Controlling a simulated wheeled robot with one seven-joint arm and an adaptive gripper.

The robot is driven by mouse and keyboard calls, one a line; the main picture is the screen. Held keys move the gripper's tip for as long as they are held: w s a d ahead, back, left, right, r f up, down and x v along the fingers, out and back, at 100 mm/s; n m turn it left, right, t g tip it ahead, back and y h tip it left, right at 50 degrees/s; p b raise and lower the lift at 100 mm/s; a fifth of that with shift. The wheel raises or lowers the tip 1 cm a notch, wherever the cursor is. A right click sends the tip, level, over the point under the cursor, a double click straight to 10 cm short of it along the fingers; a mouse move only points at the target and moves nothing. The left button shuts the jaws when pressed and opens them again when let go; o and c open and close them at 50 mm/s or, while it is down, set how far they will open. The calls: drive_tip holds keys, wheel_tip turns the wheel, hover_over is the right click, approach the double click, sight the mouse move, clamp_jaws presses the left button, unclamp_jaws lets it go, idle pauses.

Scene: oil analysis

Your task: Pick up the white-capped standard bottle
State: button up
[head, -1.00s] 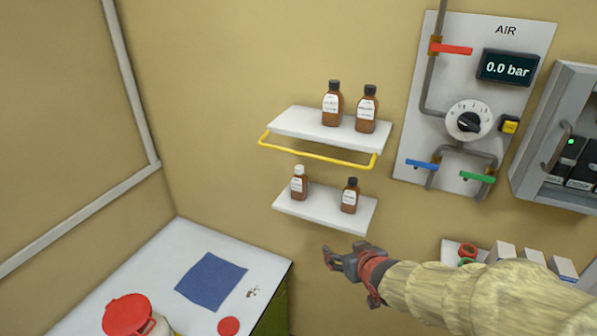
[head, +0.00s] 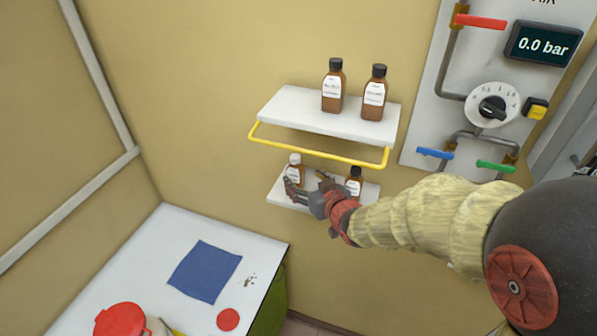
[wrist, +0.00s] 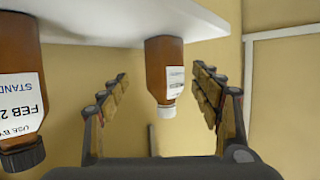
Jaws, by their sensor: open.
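The white-capped brown bottle (head: 295,172) stands on the left part of the lower shelf (head: 275,191). In the wrist view, which is upside down, the white-capped bottle (wrist: 165,70) shows between the two fingers, a little beyond them. My gripper (head: 306,188) is open and empty at the front of the lower shelf, with its fingers toward the white-capped bottle. In the head view the gripper hides the bottle's lower part. I cannot tell whether a finger touches it. A black-capped brown bottle (head: 354,182) stands to its right, partly hidden by my arm; it also shows in the wrist view (wrist: 22,85).
The upper shelf (head: 290,103) holds two black-capped brown bottles (head: 333,88) (head: 374,95). A yellow rail (head: 320,153) runs below its front, above my gripper. A white bench (head: 160,250) with a blue cloth (head: 205,271) is at lower left. The valve panel (head: 425,125) is at right.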

sight(301, 178)
drive_tip(key=shift+w+a+f, duration=0.1)
drive_tip(key=shift+w+a, duration=0.15)
drive_tip(key=shift+a, duration=0.15)
drive_tip(key=p+x, duration=0.1)
drive_tip(key=x, duration=0.2)
drive_tip(key=shift+w+f+p, duration=0.15)
drive_tip(key=shift+w+p, duration=0.2)
drive_tip(key=shift+w+a+f, duration=0.15)
drive_tip(key=shift+w+a, duration=0.1)
drive_tip(key=shift+a, duration=0.25)
drive_tip(key=shift+d, duration=0.1)
drive_tip(key=shift+c, duration=0.6)
drive_tip(key=c, duration=1.1)
drive_tip(key=shift+c, duration=0.7)
